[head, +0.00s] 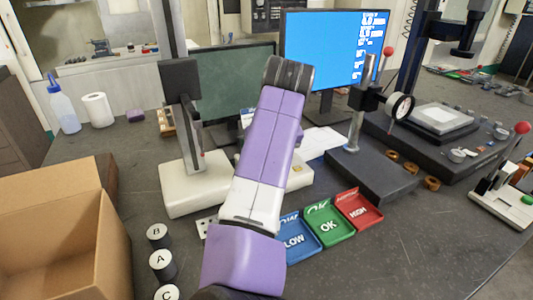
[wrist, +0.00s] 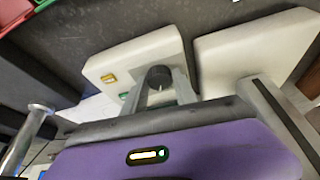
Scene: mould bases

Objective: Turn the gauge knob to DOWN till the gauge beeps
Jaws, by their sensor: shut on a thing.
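The gauge's dark round knob (wrist: 158,76) stands on a white block (wrist: 128,55) in the wrist view. My gripper (wrist: 161,88) has its two grey fingers on either side of the knob, shut on it. A small yellow piece (wrist: 109,77) and a green one sit on the same block, left of the knob. Any knob marking or UP/DOWN label is too small to read. In the head view my purple and white arm hides the gripper, the knob and most of the block; only its right end (head: 299,179) shows.
A white stand base (head: 193,188) with a tall column is close left of my arm. LOW, OK (head: 328,226) and HIGH trays lie right. A cardboard box (head: 60,215) and weights A (head: 162,262), B and C are left. A dial-gauge stand (head: 375,172) and two monitors are behind.

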